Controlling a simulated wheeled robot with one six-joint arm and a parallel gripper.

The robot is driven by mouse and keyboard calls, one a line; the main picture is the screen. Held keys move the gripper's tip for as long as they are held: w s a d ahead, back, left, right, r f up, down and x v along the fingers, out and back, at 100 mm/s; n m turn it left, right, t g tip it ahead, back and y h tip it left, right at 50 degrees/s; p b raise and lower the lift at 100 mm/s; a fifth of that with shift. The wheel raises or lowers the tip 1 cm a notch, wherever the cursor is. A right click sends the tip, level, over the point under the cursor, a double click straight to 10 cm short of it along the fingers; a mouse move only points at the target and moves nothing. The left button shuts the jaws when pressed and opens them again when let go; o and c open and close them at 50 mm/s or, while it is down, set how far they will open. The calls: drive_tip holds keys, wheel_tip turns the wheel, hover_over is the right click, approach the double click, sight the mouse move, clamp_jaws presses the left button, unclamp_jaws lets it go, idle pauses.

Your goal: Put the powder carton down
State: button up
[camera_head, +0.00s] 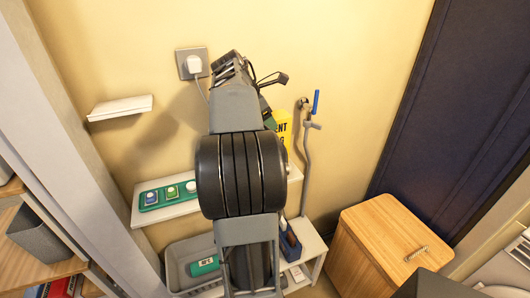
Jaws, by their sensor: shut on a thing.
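A green tray (150,208) with round-topped items sits on the wall shelf's left part. Below, a low white bench (312,244) bears a grey basket (178,279) and a blue container (290,243). A small upper shelf (120,107) is bare. A tap pipe (306,150) stands right; a wooden hamper (385,245) is lower right.

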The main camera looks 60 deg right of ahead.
clamp_jaws()
drive_tip(key=shift+r, duration=0.2)
